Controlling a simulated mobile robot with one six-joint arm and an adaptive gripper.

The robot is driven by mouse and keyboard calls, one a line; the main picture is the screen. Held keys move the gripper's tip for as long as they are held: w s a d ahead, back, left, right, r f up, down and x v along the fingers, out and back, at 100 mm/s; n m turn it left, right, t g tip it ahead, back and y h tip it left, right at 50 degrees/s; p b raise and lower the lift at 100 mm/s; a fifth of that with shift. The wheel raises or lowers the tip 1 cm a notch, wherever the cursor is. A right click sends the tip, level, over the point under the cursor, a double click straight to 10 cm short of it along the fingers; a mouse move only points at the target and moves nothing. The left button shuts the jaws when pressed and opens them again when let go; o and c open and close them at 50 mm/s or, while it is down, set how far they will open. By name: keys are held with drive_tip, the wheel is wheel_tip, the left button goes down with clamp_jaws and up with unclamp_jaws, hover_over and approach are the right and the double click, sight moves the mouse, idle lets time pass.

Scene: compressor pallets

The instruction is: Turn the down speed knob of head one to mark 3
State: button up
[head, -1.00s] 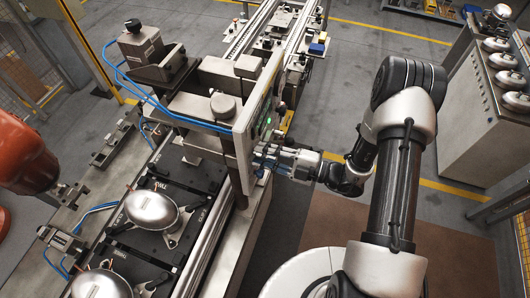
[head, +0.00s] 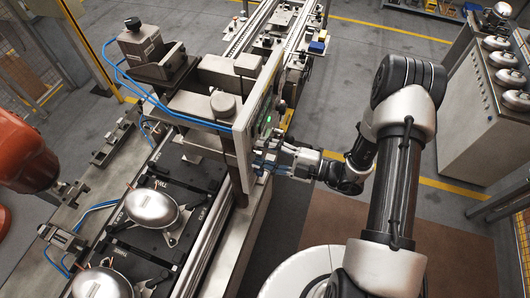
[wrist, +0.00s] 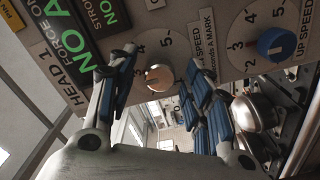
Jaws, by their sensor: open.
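In the wrist view, a panel marked HEAD 1 (wrist: 62,78) carries an orange-cream knob (wrist: 158,77) inside a numbered dial. The lettering beside it is partly hidden and reads SPEED; a 3 shows at the dial's upper left. I cannot tell the knob's exact setting. My gripper (wrist: 157,66) is open, with its blue-padded fingers apart on either side of the knob in the picture; contact is not clear. In the head view, my gripper (head: 262,164) is at the side of the upright panel (head: 247,135), whose face is seen nearly edge-on.
A blue knob (wrist: 272,42) labelled UP SPEED is to the right on the panel. Blue hoses (head: 125,82) run to the press head. Silver compressor shells (head: 152,211) sit on the pallets. An orange robot arm (head: 25,155) is at the left edge. Open floor lies right of the conveyor.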

drive_tip(key=shift+d, duration=0.1)
drive_tip(key=v, duration=1.1)
drive_tip(key=shift+s+d, duration=0.15)
drive_tip(key=shift+d, duration=0.25)
